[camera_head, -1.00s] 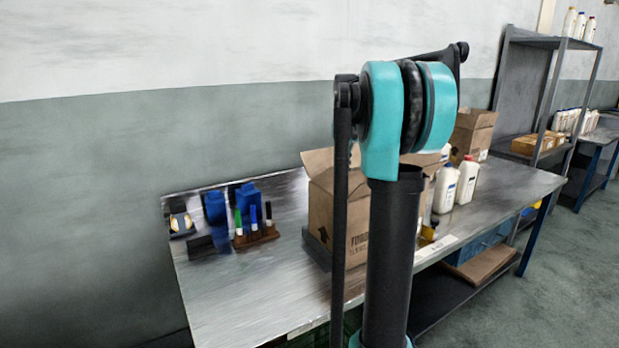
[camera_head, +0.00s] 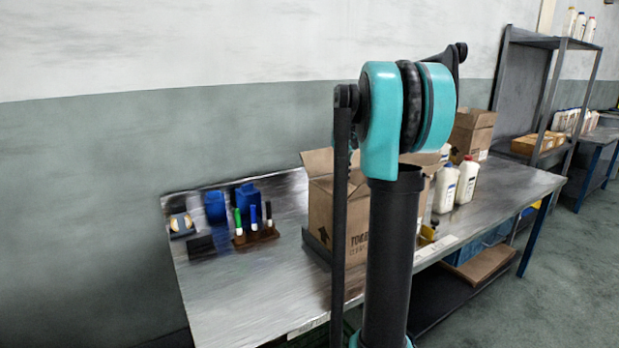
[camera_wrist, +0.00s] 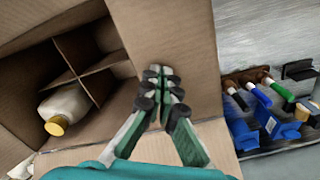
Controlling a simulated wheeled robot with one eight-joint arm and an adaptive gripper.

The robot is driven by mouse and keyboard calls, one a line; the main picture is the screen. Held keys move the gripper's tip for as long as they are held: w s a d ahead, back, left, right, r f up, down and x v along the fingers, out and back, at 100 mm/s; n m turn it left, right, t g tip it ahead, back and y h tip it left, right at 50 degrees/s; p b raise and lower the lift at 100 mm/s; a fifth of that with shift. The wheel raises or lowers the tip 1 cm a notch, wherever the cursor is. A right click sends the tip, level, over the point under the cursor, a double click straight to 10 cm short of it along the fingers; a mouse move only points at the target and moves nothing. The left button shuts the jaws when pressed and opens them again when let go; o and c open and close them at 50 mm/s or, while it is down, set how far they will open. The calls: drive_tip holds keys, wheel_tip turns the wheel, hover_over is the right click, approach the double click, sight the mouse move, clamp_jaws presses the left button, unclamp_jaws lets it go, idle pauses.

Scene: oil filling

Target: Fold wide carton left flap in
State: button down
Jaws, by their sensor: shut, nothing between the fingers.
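The wide carton (camera_head: 322,208) is an open brown cardboard box on the table, partly hidden by my arm in the head view. Its left flap (camera_head: 316,160) sticks up and outward there. In the wrist view, a broad cardboard flap (camera_wrist: 185,35) on the carton's marker-holder side rises behind my gripper (camera_wrist: 165,75). My gripper is shut and empty, its fingertips overlapping that flap in the picture; I cannot tell whether they touch it. Cardboard dividers (camera_wrist: 107,62) and a white bottle with a yellow cap (camera_wrist: 66,108) show inside the carton. My gripper is hidden in the head view.
A holder with markers (camera_head: 256,236) and blue containers (camera_head: 247,195) stand left of the carton. White bottles (camera_head: 466,180) and another carton (camera_head: 471,134) stand to its right. The table (camera_head: 225,300) is bare at the front left.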

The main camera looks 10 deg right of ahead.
wheel_tip(320, 180, up, 11)
idle(0.6)
drive_tip(key=shift+s, duration=0.1)
